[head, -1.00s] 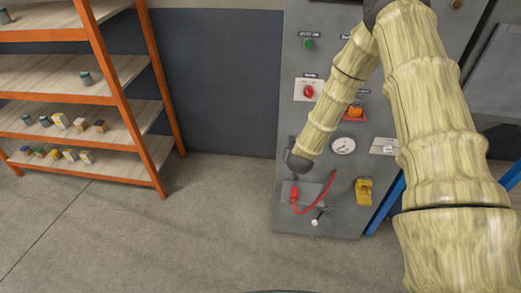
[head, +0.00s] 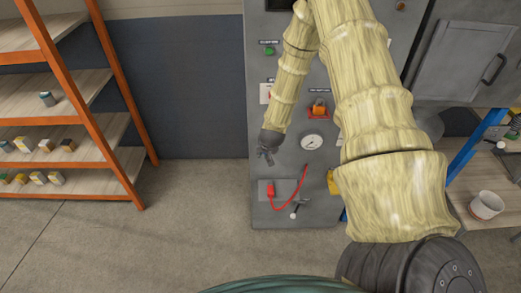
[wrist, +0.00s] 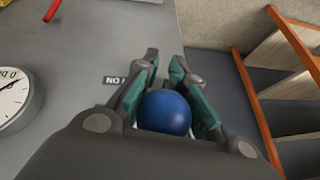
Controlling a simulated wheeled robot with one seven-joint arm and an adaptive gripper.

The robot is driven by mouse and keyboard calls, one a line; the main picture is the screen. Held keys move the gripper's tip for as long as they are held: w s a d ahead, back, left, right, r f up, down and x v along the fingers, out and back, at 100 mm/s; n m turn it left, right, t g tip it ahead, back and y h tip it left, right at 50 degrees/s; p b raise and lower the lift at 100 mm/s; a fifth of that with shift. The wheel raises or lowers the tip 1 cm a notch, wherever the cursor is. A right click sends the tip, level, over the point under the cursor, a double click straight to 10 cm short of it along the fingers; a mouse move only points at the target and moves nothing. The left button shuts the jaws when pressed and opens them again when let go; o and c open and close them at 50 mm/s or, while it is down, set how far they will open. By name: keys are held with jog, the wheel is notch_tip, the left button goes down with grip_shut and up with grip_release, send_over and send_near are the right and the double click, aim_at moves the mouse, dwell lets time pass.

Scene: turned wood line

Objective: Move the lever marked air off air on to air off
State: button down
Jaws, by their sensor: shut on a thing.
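In the wrist view my gripper (wrist: 165,66) is shut on a blue ball-shaped knob (wrist: 165,112), which sits deep between the teal-padded fingers. The fingertips show slightly apart beyond it. In the head view my gripper (head: 267,154) is at the left side of the grey panel (head: 262,218), left of the round gauge (head: 312,142). The blue knob cannot be made out there. A short lever with a white knob (head: 293,215) is low on the panel.
A red plug and cable (head: 271,190) are below my gripper. A padlocked red device (head: 318,109) and a green button (head: 269,51) are higher up. Orange shelving (head: 118,150) stands at left, with free floor between.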

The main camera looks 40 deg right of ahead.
jog(key=shift+w+d, duration=0.1)
jog(key=shift+d, duration=0.05)
jog(key=c, duration=1.5)
grip_release()
jog(key=shift+o, duration=0.2)
jog(key=shift+r, duration=0.1)
jog(key=v, duration=1.1)
jog(key=shift+s+r, duration=0.25)
jog(key=shift+s, duration=0.05)
jog(key=s+a+f+n+g+y+b, duration=0.1)
jog(key=s+a+f+n+g+b, duration=0.1)
jog(key=s+a+f, duration=1)
jog(key=s+a+f+n+g+y+b, duration=0.1)
jog(key=s+a+f+n+g+b, duration=0.2)
jog(key=s+a+f, duration=1)
jog(key=s+n+b, duration=0.1)
jog(key=s+n, duration=0.2)
jog(key=s, duration=0.3)
jog(key=shift+s+a+f+n, duration=0.2)
jog(key=shift+s+f+n, duration=0.1)
jog(key=shift+s+f, duration=0.1)
